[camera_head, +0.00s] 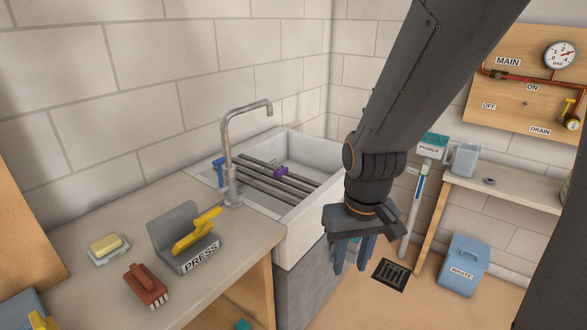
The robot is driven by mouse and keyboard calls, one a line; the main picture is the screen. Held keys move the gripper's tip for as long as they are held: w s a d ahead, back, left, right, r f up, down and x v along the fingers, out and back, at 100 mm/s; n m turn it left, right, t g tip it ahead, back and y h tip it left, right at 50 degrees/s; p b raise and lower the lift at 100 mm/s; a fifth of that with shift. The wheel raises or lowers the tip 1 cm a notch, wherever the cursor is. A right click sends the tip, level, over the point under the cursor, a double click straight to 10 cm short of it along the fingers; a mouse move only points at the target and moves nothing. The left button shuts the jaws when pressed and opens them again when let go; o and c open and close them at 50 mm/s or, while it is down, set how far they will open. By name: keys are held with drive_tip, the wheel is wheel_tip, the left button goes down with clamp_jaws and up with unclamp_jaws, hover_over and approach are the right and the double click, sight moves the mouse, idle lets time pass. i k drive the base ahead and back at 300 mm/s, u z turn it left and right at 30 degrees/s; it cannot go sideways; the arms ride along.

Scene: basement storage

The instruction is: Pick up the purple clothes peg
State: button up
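A small purple clothes peg (281,171) sits on the dark rails (262,183) that lie across the white sink (310,205). It is near the middle of the rails, behind and to the right of the tap. My gripper (354,256) hangs in front of the sink's right side, to the right of the peg and lower in the picture. My wrist and arm cover the right end of the sink.
A tall grey tap (231,160) stands at the sink's front left, beside a blue item (219,170). The counter (100,260) holds soap (106,246), a red brush (146,286) and a grey press with a yellow handle (186,238). A blue waste bin (463,265) stands right.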

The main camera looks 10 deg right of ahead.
sight(281, 171)
drive_tip(key=z, duration=0.05)
drive_tip(key=i, duration=0.95)
drive_tip(key=u, duration=0.3)
